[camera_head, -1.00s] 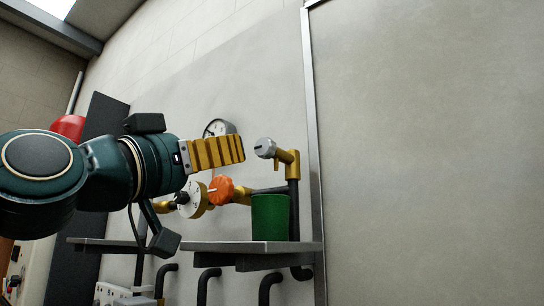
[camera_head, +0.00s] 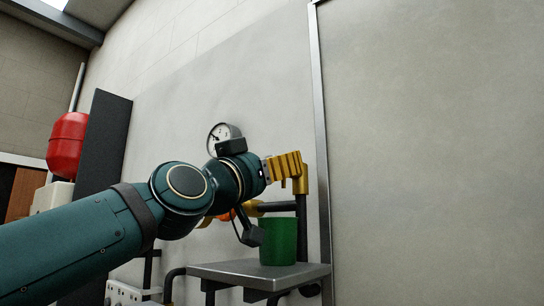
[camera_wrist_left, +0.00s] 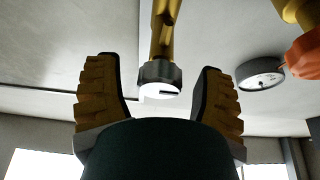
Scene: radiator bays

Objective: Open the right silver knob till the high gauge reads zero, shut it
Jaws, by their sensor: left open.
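My left gripper (camera_head: 295,166) is open at the top of the brass pipe (camera_head: 300,183). It hides the silver knob there in the head view. In the left wrist view the silver knob (camera_wrist_left: 160,77) lies between the fingers of my left gripper (camera_wrist_left: 158,92), with a gap on both sides and no contact visible. A round white gauge (camera_head: 222,134) shows above my wrist; its reading is too small to tell. A gauge also shows edge-on in the wrist view (camera_wrist_left: 261,73). My right gripper is not in view.
An orange knob (camera_wrist_left: 304,56) is at the wrist view's right edge, mostly hidden by my arm in the head view. A green container (camera_head: 278,242) stands on the grey shelf (camera_head: 255,272) below the pipe. A red tank (camera_head: 67,143) is far left. The right wall is bare.

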